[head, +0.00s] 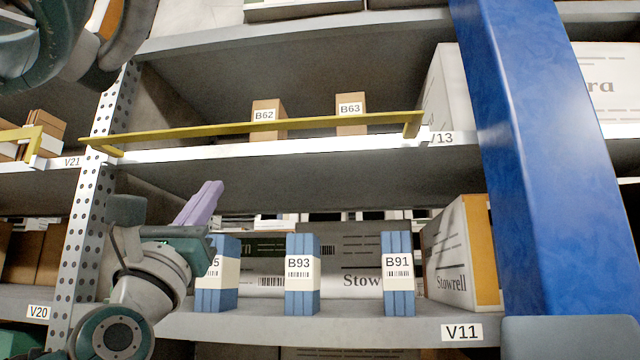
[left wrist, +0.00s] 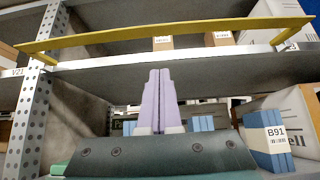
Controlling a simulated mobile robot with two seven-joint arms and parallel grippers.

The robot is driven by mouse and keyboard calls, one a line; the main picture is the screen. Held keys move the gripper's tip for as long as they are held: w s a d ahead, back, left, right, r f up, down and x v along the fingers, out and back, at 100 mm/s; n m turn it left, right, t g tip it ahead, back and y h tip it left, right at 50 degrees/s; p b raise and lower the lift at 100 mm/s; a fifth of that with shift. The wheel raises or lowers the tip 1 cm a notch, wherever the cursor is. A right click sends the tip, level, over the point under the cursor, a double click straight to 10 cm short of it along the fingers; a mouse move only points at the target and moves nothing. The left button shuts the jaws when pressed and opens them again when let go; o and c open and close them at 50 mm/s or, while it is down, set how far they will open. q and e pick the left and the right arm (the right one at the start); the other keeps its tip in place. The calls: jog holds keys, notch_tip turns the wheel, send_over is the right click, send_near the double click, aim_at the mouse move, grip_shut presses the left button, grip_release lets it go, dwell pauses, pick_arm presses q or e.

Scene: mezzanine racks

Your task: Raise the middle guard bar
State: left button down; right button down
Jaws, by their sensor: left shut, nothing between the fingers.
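The yellow middle guard bar (head: 250,129) runs along the front of the middle shelf (head: 270,150), just above its edge, with a short arm at each end. It also crosses the upper part of the left wrist view (left wrist: 170,32). My left gripper (head: 213,186) has its lilac fingers shut together with nothing between them. It points up in front of the gap between the middle and lower shelves, below the bar and apart from it. In the left wrist view the fingertips (left wrist: 159,72) also show below the bar. My right gripper is not in view.
Boxes B62 (head: 264,117) and B63 (head: 351,112) stand behind the bar. Blue packs B93 (head: 302,275) and B91 (head: 398,275) stand on the lower shelf. A perforated post (head: 88,215) is at left, a wide blue post (head: 550,150) at right.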

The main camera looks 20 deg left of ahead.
aim_at(236, 133)
pick_arm(q)
jog(key=shift+h, duration=0.3)
jog(key=w+r+p, duration=0.1)
jog(key=r+p, duration=0.1)
jog(key=r, duration=0.1)
jog(key=w+r+p, duration=0.1)
jog(key=r+p, duration=0.2)
jog(key=w+a+r+p, duration=0.1)
jog(key=w+r+p, duration=0.1)
jog(key=r, duration=0.1)
jog(key=shift+w+r+p, duration=0.1)
jog(key=shift+r+p, duration=0.15)
jog(key=shift+p, duration=0.15)
